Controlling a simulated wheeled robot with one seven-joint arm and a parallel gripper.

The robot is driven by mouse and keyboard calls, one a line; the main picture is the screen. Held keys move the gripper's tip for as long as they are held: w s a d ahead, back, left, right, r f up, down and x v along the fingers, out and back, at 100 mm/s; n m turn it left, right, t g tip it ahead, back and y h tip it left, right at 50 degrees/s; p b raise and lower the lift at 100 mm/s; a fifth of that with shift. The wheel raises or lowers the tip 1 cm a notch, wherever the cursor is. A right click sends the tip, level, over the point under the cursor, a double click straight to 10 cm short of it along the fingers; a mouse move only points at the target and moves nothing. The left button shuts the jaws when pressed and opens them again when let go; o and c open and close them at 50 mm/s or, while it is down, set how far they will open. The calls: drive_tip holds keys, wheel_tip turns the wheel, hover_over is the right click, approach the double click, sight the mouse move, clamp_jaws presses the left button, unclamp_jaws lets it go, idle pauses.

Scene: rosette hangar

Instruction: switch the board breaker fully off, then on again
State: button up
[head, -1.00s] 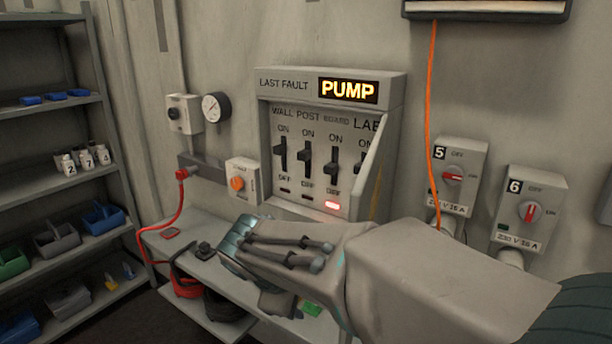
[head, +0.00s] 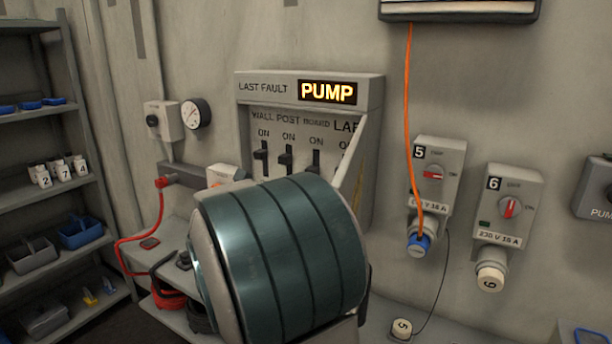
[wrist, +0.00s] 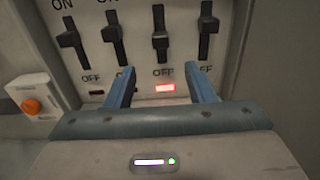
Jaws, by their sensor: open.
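The breaker panel (head: 365,110) has a row of black levers under WALL, POST, BOARD and LAB labels. The board breaker (wrist: 159,42) is the third lever in the wrist view. Its handle sits lower than its neighbours' handles; whether it is at the bottom of its slot I cannot tell. A red lamp (wrist: 165,88) glows below it. My gripper (wrist: 161,72) is open and empty, its blue fingers below the lever, one to each side; contact with the panel is unclear. In the head view my arm hides the gripper and the lower panel.
An orange knob box (wrist: 33,105) is left of the panel. Sockets 5 (head: 437,175) and 6 (head: 508,210) are to the right, with an orange cable (head: 408,110) hanging to socket 5. A shelf rack (head: 85,120) stands at the far left. The panel display (head: 328,92) reads PUMP.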

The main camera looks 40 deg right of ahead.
drive_tip(key=p+x, duration=0.2)
drive_tip(key=x, duration=0.9)
drive_tip(key=shift+d, duration=0.35)
clamp_jaws()
wheel_tip(320, 180, down, 3)
drive_tip(key=b, duration=0.2)
drive_tip(key=shift+r+b, duration=0.2)
drive_tip(key=shift+b, duration=0.15)
drive_tip(key=shift+f, duration=0.1)
